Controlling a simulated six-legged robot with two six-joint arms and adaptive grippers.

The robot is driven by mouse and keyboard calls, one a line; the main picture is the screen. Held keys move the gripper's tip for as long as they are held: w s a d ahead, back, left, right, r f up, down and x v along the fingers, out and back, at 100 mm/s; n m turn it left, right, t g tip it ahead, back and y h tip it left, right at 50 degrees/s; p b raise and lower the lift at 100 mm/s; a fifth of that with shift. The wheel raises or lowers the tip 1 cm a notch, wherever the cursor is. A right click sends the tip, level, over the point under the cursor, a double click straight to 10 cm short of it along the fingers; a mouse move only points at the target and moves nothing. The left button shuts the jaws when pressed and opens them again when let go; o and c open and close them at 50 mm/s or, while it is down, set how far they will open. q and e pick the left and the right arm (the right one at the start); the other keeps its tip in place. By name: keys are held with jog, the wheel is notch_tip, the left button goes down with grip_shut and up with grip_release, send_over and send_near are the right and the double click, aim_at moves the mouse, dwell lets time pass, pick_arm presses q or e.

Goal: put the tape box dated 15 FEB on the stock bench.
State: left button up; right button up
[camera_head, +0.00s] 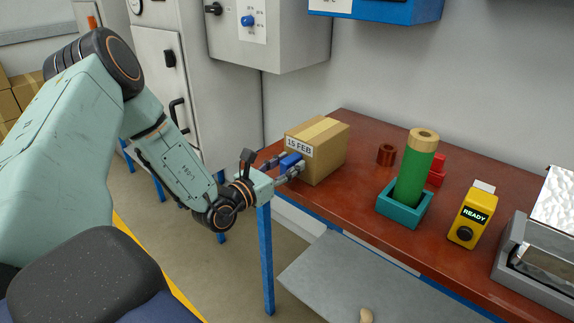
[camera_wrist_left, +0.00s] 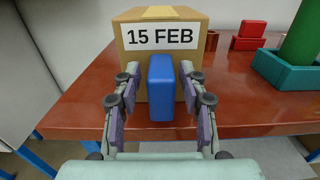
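The cardboard tape box (camera_head: 323,155) labelled 15 FEB sits upright at the near left corner of the red-brown bench (camera_head: 345,208). A blue block-like grip (camera_head: 290,160) sticks out of its front face. My left gripper (camera_head: 281,166) is at this grip with its fingers open, one on each side. In the left wrist view, the box (camera_wrist_left: 190,72) faces me squarely and the blue grip (camera_wrist_left: 161,88) stands between the fingers, with a small gap visible on each side. My right gripper is not in view.
On the bench to the right stand a teal holder (camera_head: 405,213) with a green cylinder (camera_head: 415,172), a red-brown ring (camera_head: 386,154), red blocks (camera_head: 437,172) and a yellow READY unit (camera_head: 472,218). A grey panel (camera_head: 345,275) lies below the bench's front edge. Grey cabinets (camera_head: 165,90) stand behind.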

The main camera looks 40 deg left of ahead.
pick_arm(q)
jog(key=shift+d, duration=0.1)
jog(key=shift+w, duration=0.25)
jog(key=shift+s+f, duration=0.1)
jog(key=shift+s, duration=0.2)
jog(key=s+a+p, duration=0.1)
jog(key=s+p, duration=0.4)
jog(key=s, duration=0.6)
jog(key=shift+s, duration=0.25)
